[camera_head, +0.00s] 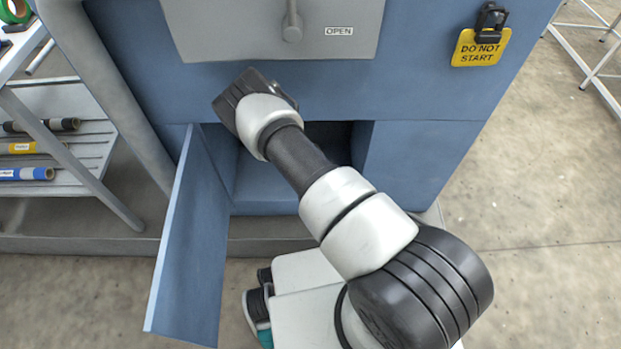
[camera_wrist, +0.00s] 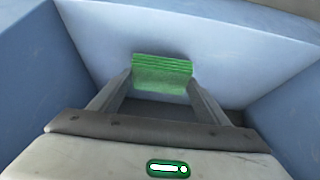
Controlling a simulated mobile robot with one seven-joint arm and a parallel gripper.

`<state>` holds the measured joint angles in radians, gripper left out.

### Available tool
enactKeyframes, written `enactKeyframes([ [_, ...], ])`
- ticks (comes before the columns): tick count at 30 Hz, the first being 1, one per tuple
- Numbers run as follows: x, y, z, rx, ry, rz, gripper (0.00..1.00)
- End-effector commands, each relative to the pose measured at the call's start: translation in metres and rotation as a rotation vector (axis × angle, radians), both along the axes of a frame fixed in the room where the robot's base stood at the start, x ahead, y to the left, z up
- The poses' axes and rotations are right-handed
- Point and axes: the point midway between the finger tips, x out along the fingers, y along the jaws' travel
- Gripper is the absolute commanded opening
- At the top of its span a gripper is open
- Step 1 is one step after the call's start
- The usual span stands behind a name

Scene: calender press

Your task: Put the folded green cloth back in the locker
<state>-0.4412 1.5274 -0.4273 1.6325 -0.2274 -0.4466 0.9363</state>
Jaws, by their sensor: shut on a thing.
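The folded green cloth (camera_wrist: 162,73) shows in the wrist view, held between the two fingers of my gripper (camera_wrist: 161,82). My gripper is shut on it. Pale blue walls surround the cloth on several sides in the wrist view, and I cannot tell whether it touches the surface beyond it. In the head view, the blue locker (camera_head: 263,190) is an open compartment low in the machine. Its door (camera_head: 192,245) stands swung open to the left. My arm crosses in front of the opening and hides much of it. My gripper and the cloth are hidden in the head view.
A grey panel (camera_head: 270,35) with a handle and an OPEN label is above the locker. A yellow DO NOT START tag (camera_head: 477,47) hangs at upper right. A rack (camera_head: 60,150) with several rolls stands at left. The floor (camera_head: 530,200) at right is clear.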

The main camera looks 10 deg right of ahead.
Motion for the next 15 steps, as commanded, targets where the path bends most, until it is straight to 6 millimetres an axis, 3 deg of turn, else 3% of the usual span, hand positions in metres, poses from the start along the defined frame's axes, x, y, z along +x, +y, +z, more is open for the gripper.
enactKeyframes([
  [5, -0.002, 0.000, -0.030, -0.001, 0.003, 0.001, 0.49],
  [15, -0.001, 0.000, -0.032, 0.000, 0.002, 0.000, 0.49],
])
